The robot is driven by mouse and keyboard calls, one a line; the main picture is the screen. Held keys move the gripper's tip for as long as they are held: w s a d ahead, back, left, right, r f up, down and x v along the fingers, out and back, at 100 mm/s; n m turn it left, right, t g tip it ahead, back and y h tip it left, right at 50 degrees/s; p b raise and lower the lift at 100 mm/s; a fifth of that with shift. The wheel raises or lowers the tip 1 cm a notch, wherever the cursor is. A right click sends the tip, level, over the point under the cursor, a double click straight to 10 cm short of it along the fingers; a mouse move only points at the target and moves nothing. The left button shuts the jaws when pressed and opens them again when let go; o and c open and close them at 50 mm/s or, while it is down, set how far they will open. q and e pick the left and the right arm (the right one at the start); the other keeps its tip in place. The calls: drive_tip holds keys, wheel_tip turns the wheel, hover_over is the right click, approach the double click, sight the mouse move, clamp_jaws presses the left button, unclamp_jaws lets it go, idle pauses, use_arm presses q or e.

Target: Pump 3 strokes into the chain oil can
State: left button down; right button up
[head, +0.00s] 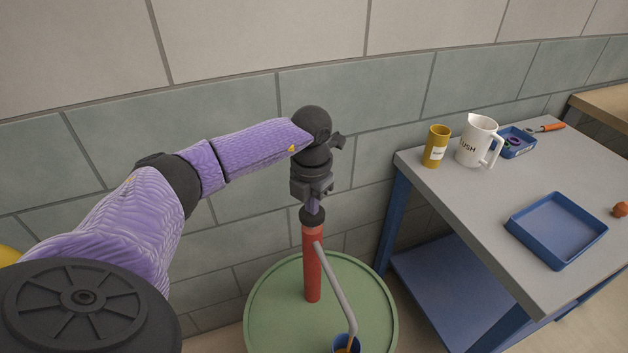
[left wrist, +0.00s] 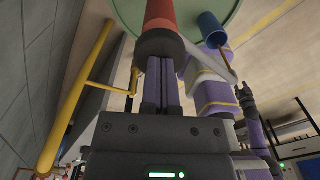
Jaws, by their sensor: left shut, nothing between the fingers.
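The red pump (head: 312,265) stands upright on a round green top, with a black cap (head: 312,217) at its upper end. A grey spout (head: 335,287) slopes down from it to a blue can (head: 346,344), cut off by the lower edge. No label on the can is readable. My left gripper (head: 313,205) points down at the cap, fingers shut and empty, tips at or touching it. In the left wrist view the shut fingers (left wrist: 163,85) meet the black cap (left wrist: 160,45), and the blue can (left wrist: 212,28) shows beyond. What seems my right gripper (left wrist: 246,97) is small and dark there.
The round green top (head: 270,318) carries the pump. A grey table (head: 480,215) at right holds a yellow cup (head: 436,147), a white labelled jug (head: 474,141), a small blue tray (head: 517,152) and an empty blue tray (head: 556,230). A tiled wall stands close behind the pump.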

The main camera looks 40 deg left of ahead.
use_arm(q)
drive_tip(key=shift+f, duration=0.3)
drive_tip(key=shift+r, duration=0.15)
wheel_tip(320, 180, up, 6)
drive_tip(key=p, duration=0.5)
drive_tip(key=shift+r+p, duration=0.2)
drive_tip(key=shift+p, duration=0.1)
drive_tip(key=shift+f, duration=0.1)
drive_tip(key=shift+f, duration=0.15)
